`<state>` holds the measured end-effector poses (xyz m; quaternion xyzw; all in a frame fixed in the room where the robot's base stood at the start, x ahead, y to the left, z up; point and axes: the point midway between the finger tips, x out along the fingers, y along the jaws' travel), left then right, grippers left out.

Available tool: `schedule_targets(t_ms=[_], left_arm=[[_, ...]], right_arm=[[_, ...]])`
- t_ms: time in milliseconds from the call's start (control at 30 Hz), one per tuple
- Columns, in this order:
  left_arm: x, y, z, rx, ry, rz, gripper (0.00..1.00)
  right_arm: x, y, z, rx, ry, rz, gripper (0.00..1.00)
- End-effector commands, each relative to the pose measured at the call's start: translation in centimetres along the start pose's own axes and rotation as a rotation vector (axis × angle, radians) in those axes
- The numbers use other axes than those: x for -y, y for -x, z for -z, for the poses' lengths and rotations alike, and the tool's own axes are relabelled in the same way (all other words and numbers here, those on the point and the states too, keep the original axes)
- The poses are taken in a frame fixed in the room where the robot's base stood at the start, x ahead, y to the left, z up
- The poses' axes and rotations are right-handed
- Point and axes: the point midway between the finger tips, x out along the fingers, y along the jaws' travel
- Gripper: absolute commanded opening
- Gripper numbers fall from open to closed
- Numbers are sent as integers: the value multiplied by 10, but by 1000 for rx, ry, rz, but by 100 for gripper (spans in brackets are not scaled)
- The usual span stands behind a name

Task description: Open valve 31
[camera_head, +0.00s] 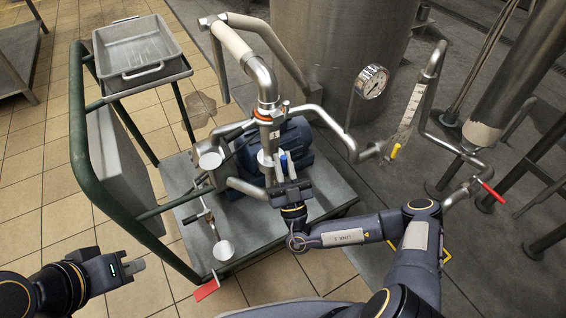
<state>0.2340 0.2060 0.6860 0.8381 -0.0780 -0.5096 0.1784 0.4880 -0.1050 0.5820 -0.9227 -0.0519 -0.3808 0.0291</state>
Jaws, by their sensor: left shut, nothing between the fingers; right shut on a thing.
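My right gripper (281,163) is at the pipework above the cart, shut on what looks like a blue valve handle (284,158); the fingers hide most of it. The handle is by the vertical pipe (268,135), which bears a small tag too small to read. I cannot tell which valve is number 31. My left gripper (135,265) is shut and empty at the lower left, apart from the cart and pipes.
The green-framed cart (82,140) carries a blue motor (297,145) and a metal tray (138,50). A yellow handle (394,151) is beside the tank (335,50) with a gauge (371,81).

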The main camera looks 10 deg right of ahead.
Motion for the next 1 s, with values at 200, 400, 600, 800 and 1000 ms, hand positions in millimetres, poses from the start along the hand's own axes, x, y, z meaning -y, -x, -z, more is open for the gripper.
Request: schedule_targets(t_ms=[200, 400, 600, 800, 1000], left_arm=[[0, 0, 0, 0, 0, 0, 0], [0, 0, 0, 0, 0, 0, 0], [0, 0, 0, 0, 0, 0, 0], [-1, 2, 1, 0, 0, 0, 0], [-1, 3, 2, 0, 0, 0, 0]], right_arm=[[-1, 1, -1, 3, -1, -4, 21], [-1, 0, 0, 2, 0, -2, 38], [0, 1, 0, 2, 0, -1, 38], [-1, 22, -1, 6, 0, -2, 38], [-1, 56, 0, 5, 0, -3, 38]])
